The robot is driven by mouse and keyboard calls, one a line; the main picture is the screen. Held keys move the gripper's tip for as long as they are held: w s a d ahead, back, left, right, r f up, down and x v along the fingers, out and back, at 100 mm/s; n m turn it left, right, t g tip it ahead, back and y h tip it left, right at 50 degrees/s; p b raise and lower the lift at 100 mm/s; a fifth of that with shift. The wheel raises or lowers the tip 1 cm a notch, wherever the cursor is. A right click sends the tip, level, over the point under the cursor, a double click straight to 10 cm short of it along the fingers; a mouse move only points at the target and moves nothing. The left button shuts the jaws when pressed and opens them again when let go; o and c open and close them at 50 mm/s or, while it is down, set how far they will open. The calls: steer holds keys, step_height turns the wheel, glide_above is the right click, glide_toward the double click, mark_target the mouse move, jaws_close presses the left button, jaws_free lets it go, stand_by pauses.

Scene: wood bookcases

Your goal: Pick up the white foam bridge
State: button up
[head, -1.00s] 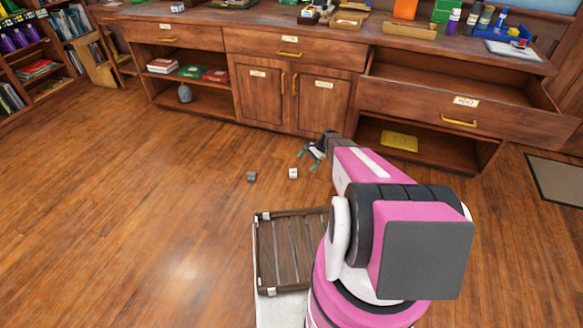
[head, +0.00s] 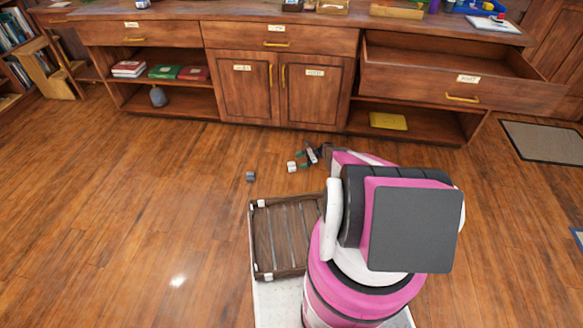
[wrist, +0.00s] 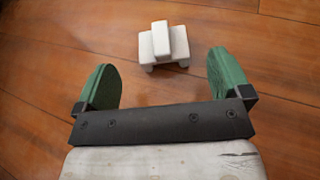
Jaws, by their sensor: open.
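The white foam bridge (head: 292,167) lies on the wood floor in front of the cabinets. In the wrist view the white foam bridge (wrist: 164,45) sits ahead of the gap between my fingers, a little beyond the fingertips, and looks like a small block piece with short feet and a raised bar. My gripper (head: 306,159) is low over the floor, just to the right of the bridge. In the wrist view my gripper (wrist: 164,75) has its green fingers wide apart with nothing between them.
A small grey block (head: 250,176) lies on the floor left of the bridge. A wooden slatted tray (head: 254,245) is on my base. The cabinets (head: 245,90) stand behind, with a drawer (head: 420,85) pulled open at right. Floor on the left is clear.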

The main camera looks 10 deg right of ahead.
mark_target(291, 164)
steer(key=shift+x, duration=3.4)
steer(key=shift+w+f, duration=0.1)
steer(key=c, duration=1)
